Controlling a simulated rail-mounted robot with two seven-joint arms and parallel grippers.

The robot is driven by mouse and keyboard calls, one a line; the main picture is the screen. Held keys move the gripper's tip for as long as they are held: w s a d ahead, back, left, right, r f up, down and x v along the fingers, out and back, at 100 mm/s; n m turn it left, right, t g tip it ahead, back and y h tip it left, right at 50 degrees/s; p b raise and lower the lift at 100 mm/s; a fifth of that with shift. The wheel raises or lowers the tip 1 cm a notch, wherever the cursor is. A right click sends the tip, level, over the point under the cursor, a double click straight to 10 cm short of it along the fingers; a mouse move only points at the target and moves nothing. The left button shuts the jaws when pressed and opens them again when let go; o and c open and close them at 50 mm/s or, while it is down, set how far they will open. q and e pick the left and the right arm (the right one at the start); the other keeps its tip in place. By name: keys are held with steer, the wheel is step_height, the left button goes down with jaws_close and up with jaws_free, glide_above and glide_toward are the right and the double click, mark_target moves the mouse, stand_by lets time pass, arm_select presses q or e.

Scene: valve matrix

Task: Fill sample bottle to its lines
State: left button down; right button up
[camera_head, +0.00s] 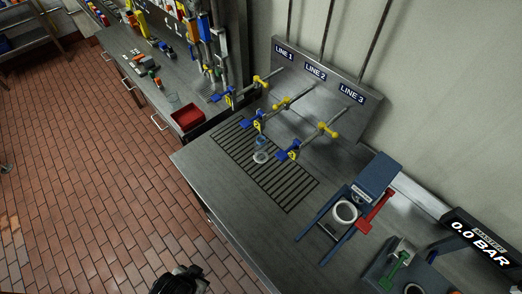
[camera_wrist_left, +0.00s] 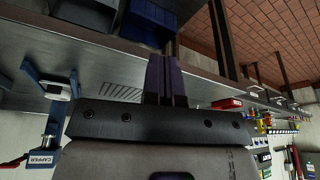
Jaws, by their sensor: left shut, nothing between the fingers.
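Three pipes with yellow valves and blue handles come from the panel labelled LINE 1 (camera_head: 284,49), LINE 2 (camera_head: 316,71) and LINE 3 (camera_head: 352,93). My left gripper (camera_wrist_left: 166,78) is shut and empty in the left wrist view, in front of the bench. A dark gripper part (camera_head: 180,280) shows at the bottom edge of the head view. My right gripper is not identifiable.
A blue capper (camera_head: 374,176) with a red lever stands right of the grate; it also shows in the left wrist view (camera_wrist_left: 47,140). A display (camera_head: 474,240) reads 0.0 BAR. A red tray (camera_head: 187,118) lies on the left bench. The bench front left of the capper is clear.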

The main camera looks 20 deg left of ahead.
arm_select(q)
steer(key=shift+f+b, duration=0.3)
steer(key=shift+f, duration=0.95)
stand_by(6.8)
